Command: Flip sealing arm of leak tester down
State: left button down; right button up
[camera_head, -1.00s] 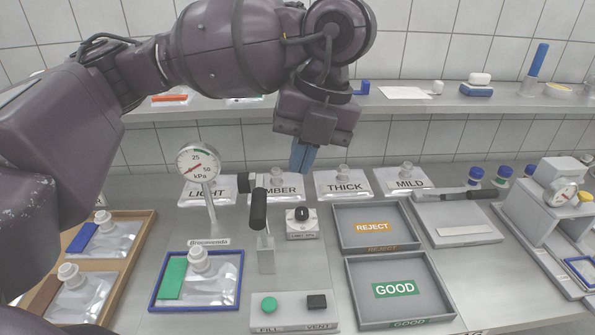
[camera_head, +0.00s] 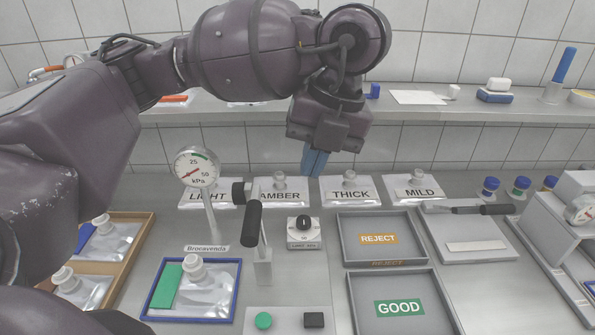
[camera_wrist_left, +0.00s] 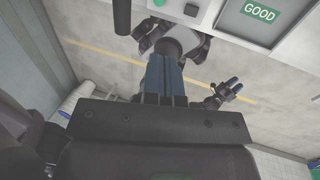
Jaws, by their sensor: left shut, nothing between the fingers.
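The leak tester has a round kPa gauge (camera_head: 197,168), a blue-rimmed pad (camera_head: 236,300) and an upright sealing arm (camera_head: 253,222) with a black grip. The sealing arm stands raised, with a black round piece (camera_head: 238,193) beside its top. A pouch (camera_head: 205,288) with a white cap and green strip lies on the pad. My left gripper (camera_head: 315,162) is shut and empty, pointing down, right of and apart from the sealing arm. Its blue fingers (camera_wrist_left: 166,75) fill the middle of the left wrist view. What looks like my right gripper (camera_wrist_left: 232,90) is small there, its jaws unclear.
A green button (camera_head: 263,320) and a black button (camera_head: 314,320) sit at the front. A knob box (camera_head: 304,232), REJECT tray (camera_head: 346,245) and GOOD tray (camera_head: 357,305) lie to the right. Labelled pouches line the back below a shelf (camera_head: 430,105). A wooden tray (camera_head: 140,235) is left.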

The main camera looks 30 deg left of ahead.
aim_at(254, 241)
pick_arm(q)
jog(key=s+a+f+p, duration=0.1)
jog(key=s+a+f, duration=0.2)
jog(key=f, duration=0.6)
jog(key=shift+a+f+p, duration=0.15)
jog(key=shift+a+p, duration=0.15)
jog(key=shift+a, duration=0.85)
pick_arm(e)
jog(key=shift+s+r, duration=0.2)
jog(key=shift+r, duration=0.4)
pick_arm(q)
jog(key=shift+s, duration=0.1)
pick_arm(e)
jog(key=shift+w+r, duration=0.15)
jog(key=shift+w, duration=0.05)
jog(key=shift+w, duration=0.1)
